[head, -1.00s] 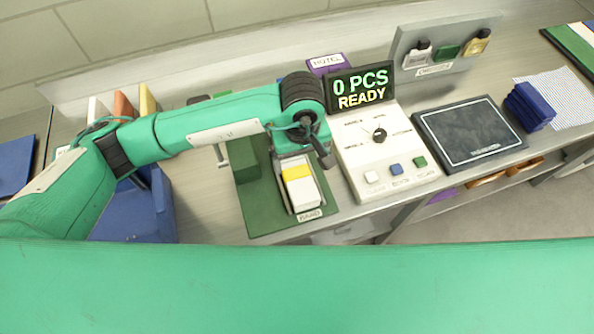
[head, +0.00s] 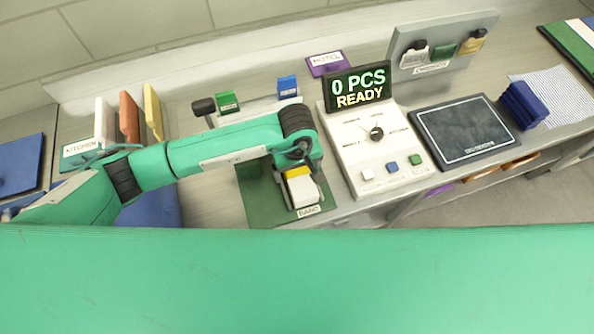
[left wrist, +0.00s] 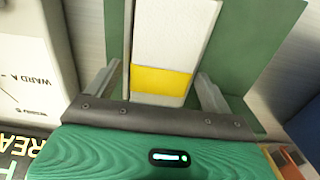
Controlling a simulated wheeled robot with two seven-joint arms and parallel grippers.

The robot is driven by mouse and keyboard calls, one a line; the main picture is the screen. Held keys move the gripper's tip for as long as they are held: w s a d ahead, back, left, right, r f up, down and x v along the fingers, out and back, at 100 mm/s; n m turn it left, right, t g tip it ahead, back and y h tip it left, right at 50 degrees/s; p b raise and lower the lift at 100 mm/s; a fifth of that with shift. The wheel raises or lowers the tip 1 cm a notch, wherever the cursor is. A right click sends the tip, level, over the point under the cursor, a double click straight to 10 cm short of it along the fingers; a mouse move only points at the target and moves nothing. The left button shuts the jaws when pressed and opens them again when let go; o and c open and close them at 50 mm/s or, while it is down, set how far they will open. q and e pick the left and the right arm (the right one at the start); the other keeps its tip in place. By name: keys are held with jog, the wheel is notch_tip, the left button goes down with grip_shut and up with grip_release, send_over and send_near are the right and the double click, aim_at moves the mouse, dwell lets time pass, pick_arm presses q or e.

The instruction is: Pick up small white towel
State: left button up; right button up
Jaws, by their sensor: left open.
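The small white towel (head: 307,194) is a folded white block with a yellow band (head: 298,172). It lies on a dark green board (head: 259,199) with a small label at its front edge. My left gripper (head: 299,168) is over the towel, pointing down, and hides part of it. In the left wrist view the towel (left wrist: 170,35) and its yellow band (left wrist: 160,82) lie between the two fingers of my open left gripper (left wrist: 157,88). Whether the fingers touch it, I cannot tell. My right gripper is not in view.
A white control panel (head: 349,150) with a knob and buttons stands right of the board, under a display (head: 358,87) reading "0 PCS READY". A dark pad (head: 467,130) lies farther right. Upright coloured boards (head: 129,116) stand at the left. Green and blue cards (head: 287,86) are behind the arm.

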aim_at(297, 170)
pick_arm(q)
jog(key=c, duration=1.2)
jog(key=shift+r, duration=0.1)
jog(key=shift+w+r+b, duration=0.1)
jog(key=shift+r+b, duration=0.2)
jog(key=shift+r, duration=0.2)
jog(key=shift+r+b, duration=3)
jog(key=shift+r, duration=6.45)
